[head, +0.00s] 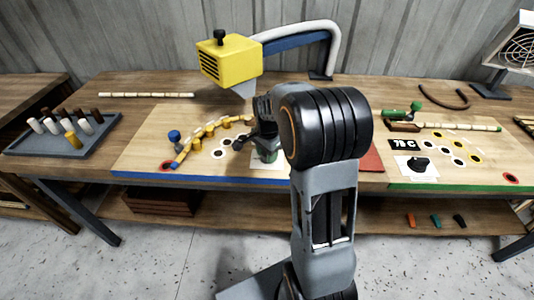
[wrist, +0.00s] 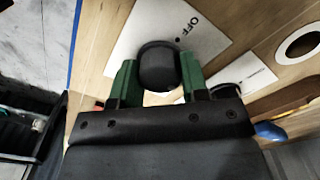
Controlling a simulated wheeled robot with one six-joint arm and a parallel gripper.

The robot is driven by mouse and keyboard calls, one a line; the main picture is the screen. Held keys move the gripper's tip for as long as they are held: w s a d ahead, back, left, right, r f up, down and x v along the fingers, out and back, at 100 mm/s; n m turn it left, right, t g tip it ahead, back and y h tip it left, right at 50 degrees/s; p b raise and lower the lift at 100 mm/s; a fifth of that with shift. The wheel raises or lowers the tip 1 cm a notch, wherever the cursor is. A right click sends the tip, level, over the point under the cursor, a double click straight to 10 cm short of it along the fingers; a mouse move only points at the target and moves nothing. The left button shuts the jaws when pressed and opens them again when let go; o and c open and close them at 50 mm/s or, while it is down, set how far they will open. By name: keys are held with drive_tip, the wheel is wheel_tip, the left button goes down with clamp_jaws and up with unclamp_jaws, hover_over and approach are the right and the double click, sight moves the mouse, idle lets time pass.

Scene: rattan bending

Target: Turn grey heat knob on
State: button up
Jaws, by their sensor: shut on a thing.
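In the wrist view a dark grey round knob (wrist: 158,62) stands on a white plate (wrist: 120,35) printed with OFF and a small dot. My gripper (wrist: 158,80) has its two green fingers on either side of the knob and is shut on it. In the head view my gripper (head: 265,152) is low over the blue-edged board, at its right part. My arm hides the knob there. The knob's pointer mark cannot be made out.
A yellow heater box (head: 228,60) hangs above the blue-edged board (head: 140,150). Yellow pegs and a bent cane (head: 190,147) lie left of my gripper. Right, a green-edged board (head: 450,178) carries a black knob (head: 419,164) and a 78 C display (head: 404,145).

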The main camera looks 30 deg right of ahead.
drive_tip(key=o, duration=0.9)
drive_tip(key=shift+o, duration=0.2)
wheel_tip(320, 180, up, 14)
drive_tip(key=p, duration=0.1)
idle(0.4)
drive_tip(key=s+a+n+t+p, duration=0.1)
drive_tip(key=s+a+n+p, duration=0.1)
drive_tip(key=s+a+n, duration=0.3)
drive_tip(key=s+a+n+t+p, duration=0.2)
drive_tip(key=s+a+n, duration=0.2)
drive_tip(key=s+n, duration=0.6)
drive_tip(key=shift+s+a+f+t, duration=0.25)
drive_tip(key=shift+s+a+t, duration=0.1)
drive_tip(key=shift+s, duration=0.25)
